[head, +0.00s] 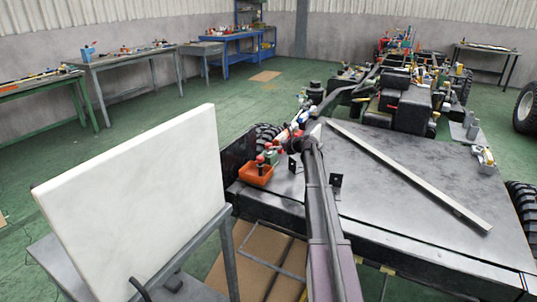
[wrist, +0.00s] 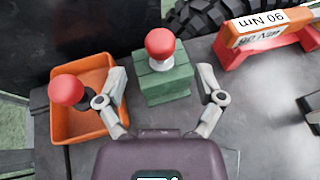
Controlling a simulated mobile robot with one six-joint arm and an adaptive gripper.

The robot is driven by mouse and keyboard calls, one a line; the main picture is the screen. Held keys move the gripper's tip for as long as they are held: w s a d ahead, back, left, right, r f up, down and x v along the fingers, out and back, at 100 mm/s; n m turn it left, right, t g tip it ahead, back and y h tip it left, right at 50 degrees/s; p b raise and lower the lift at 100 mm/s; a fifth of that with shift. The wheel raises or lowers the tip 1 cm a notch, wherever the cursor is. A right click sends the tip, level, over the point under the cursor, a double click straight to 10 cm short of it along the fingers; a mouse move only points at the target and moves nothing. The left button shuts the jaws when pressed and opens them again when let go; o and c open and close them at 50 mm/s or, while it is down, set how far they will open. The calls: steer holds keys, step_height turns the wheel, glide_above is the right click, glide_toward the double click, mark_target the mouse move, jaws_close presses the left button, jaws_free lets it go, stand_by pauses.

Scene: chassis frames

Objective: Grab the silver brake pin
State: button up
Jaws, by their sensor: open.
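A red-knobbed pin (wrist: 160,44) with a silver collar stands upright in a green block (wrist: 164,84) in the wrist view. I take it to be the silver brake pin; its lower shaft is hidden in the block. My gripper (wrist: 162,76) is open and empty, with one finger on each side of the green block, apart from it. In the head view, my gripper is small and partly hidden by my arm, near the orange bin (head: 256,175).
A red holder (wrist: 270,52) with an orange and white "90 Nm" label lies to the right of the block. A tyre (wrist: 200,14) is behind. In the head view, a long bar (head: 410,178) lies on the dark deck (head: 400,225), and a white panel (head: 140,205) stands at left.

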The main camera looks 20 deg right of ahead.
mark_target(269, 146)
steer(key=shift+w+a+f, duration=0.1)
steer(key=shift+w+a, duration=0.05)
steer(key=shift+w, duration=0.05)
steer(key=shift+w, duration=0.1)
steer(key=shift+b+x, duration=1.1)
steer(key=shift+x, duration=1.45)
steer(key=shift+f, duration=0.1)
jaws_close()
